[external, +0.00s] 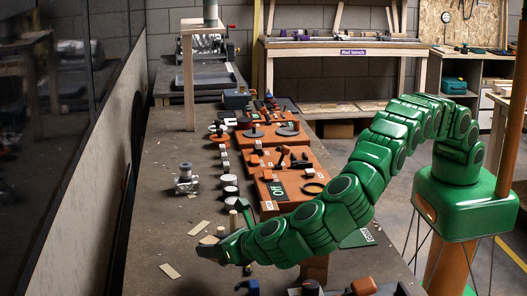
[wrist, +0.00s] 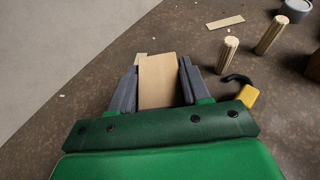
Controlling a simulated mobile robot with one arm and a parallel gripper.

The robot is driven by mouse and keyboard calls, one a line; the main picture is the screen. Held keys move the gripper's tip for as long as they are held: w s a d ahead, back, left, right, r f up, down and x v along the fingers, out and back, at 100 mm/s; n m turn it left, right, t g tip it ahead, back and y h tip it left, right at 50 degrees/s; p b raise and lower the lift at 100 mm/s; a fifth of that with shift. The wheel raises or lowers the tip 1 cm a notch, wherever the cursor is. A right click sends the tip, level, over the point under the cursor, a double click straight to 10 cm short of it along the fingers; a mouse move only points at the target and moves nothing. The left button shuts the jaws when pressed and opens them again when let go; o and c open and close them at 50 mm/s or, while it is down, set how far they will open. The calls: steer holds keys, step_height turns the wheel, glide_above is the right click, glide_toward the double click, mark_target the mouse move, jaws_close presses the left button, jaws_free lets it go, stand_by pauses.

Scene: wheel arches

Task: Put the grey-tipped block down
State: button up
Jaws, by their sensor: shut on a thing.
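My gripper (wrist: 160,68) is shut on a plain tan wooden block (wrist: 158,84), held between two dark grey fingers in the wrist view. The block's top and far end show; no grey tip is visible on it, and its lower side is hidden. I cannot tell whether it touches the bench.
Thin wood strips (external: 170,271) lie nearby. Two upright ribbed wooden pegs (wrist: 228,55) (wrist: 270,35) and a yellow-and-black item (wrist: 247,95) stand right of my gripper in the wrist view. Orange boards with fittings (external: 290,180) line the bench's right side. A wall edges its left.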

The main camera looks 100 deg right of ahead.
steer(key=shift+w+f, duration=0.1)
steer(key=shift+f, duration=1.5)
steer(key=shift+f, duration=0.65)
steer(key=o, duration=1.1)
steer(key=shift+c, duration=0.2)
steer(key=shift+r, duration=0.7)
steer(key=v, duration=1.2)
steer(key=shift+f, duration=0.15)
